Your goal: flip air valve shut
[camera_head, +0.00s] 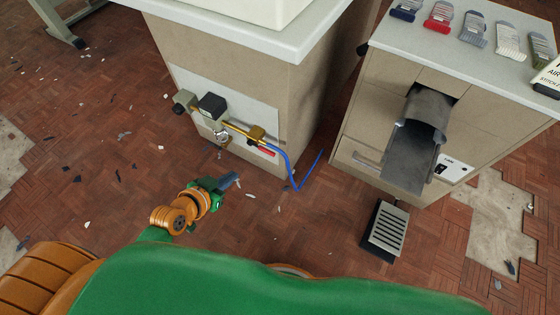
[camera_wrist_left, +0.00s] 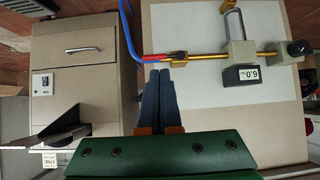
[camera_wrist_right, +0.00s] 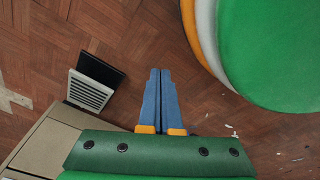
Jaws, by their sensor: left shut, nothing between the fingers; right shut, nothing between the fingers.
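The air valve (camera_head: 257,134) is a small brass fitting at the end of a brass pipe low on the beige cabinet's side. Its red lever (camera_head: 267,151) lies roughly in line with the pipe, beside the blue hose. In the left wrist view the red lever (camera_wrist_left: 153,58) and valve (camera_wrist_left: 178,57) show just beyond my fingertips. My left gripper (camera_head: 234,180) is shut and empty, in front of the panel and apart from the lever as far as I can tell. My right gripper (camera_wrist_right: 160,72) is shut and empty over the floor; it is hidden in the head view.
The blue hose (camera_head: 297,185) hangs toward the floor. A second cabinet (camera_head: 480,110) with a metal chute (camera_head: 412,155) stands right; a grated pedal (camera_head: 388,228) lies before it.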

